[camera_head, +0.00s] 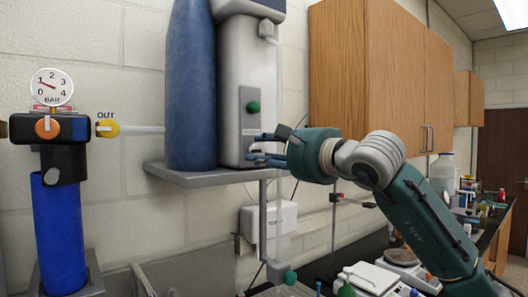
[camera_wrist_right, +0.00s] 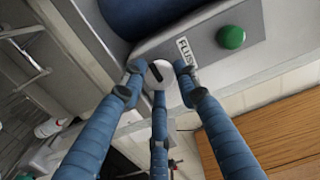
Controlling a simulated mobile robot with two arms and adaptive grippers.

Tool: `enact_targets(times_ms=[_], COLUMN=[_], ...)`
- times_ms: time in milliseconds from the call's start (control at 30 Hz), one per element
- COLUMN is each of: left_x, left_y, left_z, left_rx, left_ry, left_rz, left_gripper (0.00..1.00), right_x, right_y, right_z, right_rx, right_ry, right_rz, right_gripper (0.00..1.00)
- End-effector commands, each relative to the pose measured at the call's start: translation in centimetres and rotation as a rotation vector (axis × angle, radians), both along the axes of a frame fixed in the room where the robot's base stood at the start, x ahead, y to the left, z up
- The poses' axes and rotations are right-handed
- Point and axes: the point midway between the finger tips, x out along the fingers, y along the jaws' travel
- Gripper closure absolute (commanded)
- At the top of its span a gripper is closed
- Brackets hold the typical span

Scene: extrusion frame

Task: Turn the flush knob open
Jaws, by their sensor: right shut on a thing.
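The flush knob (camera_wrist_right: 157,70) is a pale round knob with a dark mark across its face. In the right wrist view it sits on the grey unit's panel, below the partly covered label (camera_wrist_right: 186,50). My right gripper (camera_wrist_right: 160,80) is shut on the knob, its blue fingers around it. In the head view my right gripper (camera_head: 262,148) reaches from the right to the lower front of the grey-white unit (camera_head: 236,90), and its fingers hide the knob. My left gripper is in neither view.
A green button (camera_head: 254,107) sits above the gripper on the unit. A blue cylinder (camera_head: 190,90) stands left of it on a grey shelf (camera_head: 190,178). Wooden cabinets (camera_head: 365,70) hang to the right. A pressure gauge (camera_head: 51,87) is at the far left.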

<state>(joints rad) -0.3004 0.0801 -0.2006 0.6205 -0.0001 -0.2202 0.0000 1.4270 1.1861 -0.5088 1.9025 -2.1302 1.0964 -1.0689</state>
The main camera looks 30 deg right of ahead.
Motion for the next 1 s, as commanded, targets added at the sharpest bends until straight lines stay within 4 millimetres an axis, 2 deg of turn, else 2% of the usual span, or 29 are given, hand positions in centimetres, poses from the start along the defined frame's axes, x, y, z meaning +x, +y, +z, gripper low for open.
enact_targets(times_ms=[200,233,300,667,767,1000], left_x=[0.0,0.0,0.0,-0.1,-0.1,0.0], left_y=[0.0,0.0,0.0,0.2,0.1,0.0], left_z=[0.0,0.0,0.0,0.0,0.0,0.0], left_rx=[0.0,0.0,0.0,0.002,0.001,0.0], left_ry=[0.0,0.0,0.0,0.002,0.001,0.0], left_rz=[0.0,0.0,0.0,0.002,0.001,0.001], left_gripper=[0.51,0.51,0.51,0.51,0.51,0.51], right_x=[0.1,0.1,0.1,-0.4,-1.5,-6.7], right_y=[0.1,0.1,0.1,-0.1,-0.3,-0.8], right_z=[-0.4,-0.4,-0.3,-0.1,-0.1,-0.2], right_rx=[-0.002,-0.002,-0.002,0.001,-0.001,-0.004], right_ry=[0.008,0.009,0.008,0.002,0.002,0.005], right_rz=[0.001,0.001,0.001,-0.001,-0.003,-0.007], right_gripper=[0.96,0.64,0.51,0.51,0.51,0.51])
